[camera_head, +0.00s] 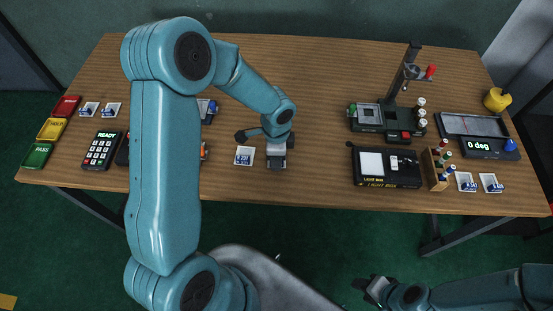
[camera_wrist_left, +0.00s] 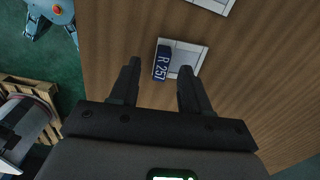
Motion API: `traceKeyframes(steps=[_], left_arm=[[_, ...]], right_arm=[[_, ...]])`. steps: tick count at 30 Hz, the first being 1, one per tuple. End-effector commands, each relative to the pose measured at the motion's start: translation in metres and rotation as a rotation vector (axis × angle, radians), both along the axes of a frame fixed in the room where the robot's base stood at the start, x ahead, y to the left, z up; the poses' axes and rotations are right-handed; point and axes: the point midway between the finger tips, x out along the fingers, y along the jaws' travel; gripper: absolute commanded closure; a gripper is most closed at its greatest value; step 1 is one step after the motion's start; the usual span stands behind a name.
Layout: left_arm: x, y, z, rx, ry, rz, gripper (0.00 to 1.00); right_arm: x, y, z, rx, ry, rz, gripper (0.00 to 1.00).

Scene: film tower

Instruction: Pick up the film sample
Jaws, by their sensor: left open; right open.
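In the left wrist view, the film sample is a small white square with a blue tab (camera_wrist_left: 163,63) marked R 257, lying flat on the wooden table. My left gripper (camera_wrist_left: 160,66) is open, its two dark fingers pointing toward the sample with the tab between their tips. Nothing is held, and I cannot tell the height of the gap. In the head view my left gripper (camera_head: 277,152) is over the front middle of the table and mostly hides the sample. My right gripper (camera_head: 375,290) is open and empty, in front of the table at bottom right.
Another white sample (camera_head: 244,156) lies just left of my left gripper. A light box (camera_head: 404,183), a vial rack (camera_head: 437,168) and a stand (camera_head: 387,119) are to the right. A keypad reading READY (camera_head: 101,149) and coloured trays (camera_head: 52,129) are at left.

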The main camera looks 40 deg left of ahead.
Motion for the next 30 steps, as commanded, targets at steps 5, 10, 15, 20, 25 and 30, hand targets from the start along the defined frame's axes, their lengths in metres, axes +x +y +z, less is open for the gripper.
traceKeyframes(steps=[5, 10, 15, 20, 25, 30], left_arm=[[0.001, 0.0, -0.018, -0.001, -0.001, -0.001, 0.53], [0.001, 0.0, -0.019, -0.001, -0.002, 0.0, 0.53], [0.001, 0.0, -0.019, -0.001, -0.002, 0.0, 0.92], [0.001, 0.0, -0.019, -0.001, -0.002, 0.0, 1.0], [0.001, 0.0, -0.019, -0.001, -0.001, -0.001, 1.0], [0.001, 0.0, -0.01, 0.0, -0.001, 0.001, 1.0]], right_arm=[[0.0, 0.0, -0.001, 0.0, 0.0, 0.0, 0.57], [0.0, 0.0, -0.001, 0.0, 0.0, 0.0, 0.57], [0.0, 0.0, -0.001, 0.0, 0.0, 0.0, 0.57], [0.0, 0.0, -0.001, 0.0, 0.0, 0.0, 0.57], [0.0, 0.0, -0.001, 0.0, 0.0, 0.0, 0.57], [0.0, 0.0, 0.0, 0.0, 0.0, 0.0, 0.57]])
